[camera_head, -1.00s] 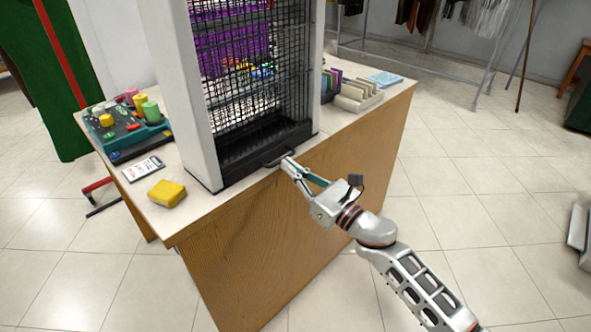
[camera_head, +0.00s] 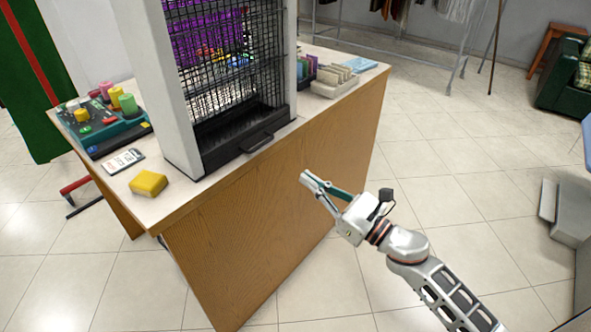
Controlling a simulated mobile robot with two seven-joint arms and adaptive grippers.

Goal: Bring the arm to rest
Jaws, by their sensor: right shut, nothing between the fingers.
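My right gripper (camera_head: 306,180) is shut and empty. It is in the air in front of the wooden counter (camera_head: 262,212), to the lower right of the black tray handle (camera_head: 257,142) and apart from it. My right arm (camera_head: 408,247) comes in from the lower right corner. The rack cabinet (camera_head: 178,110) with black mesh stands on the counter, with a black tray (camera_head: 222,146) at its bottom. My left gripper is not in view.
A yellow sponge-like block (camera_head: 148,183), a white card (camera_head: 122,161) and a teal tray of colored pieces (camera_head: 103,133) lie on the counter's left. A beige holder (camera_head: 335,83) is at its right. Tiled floor (camera_head: 470,200) is open to the right.

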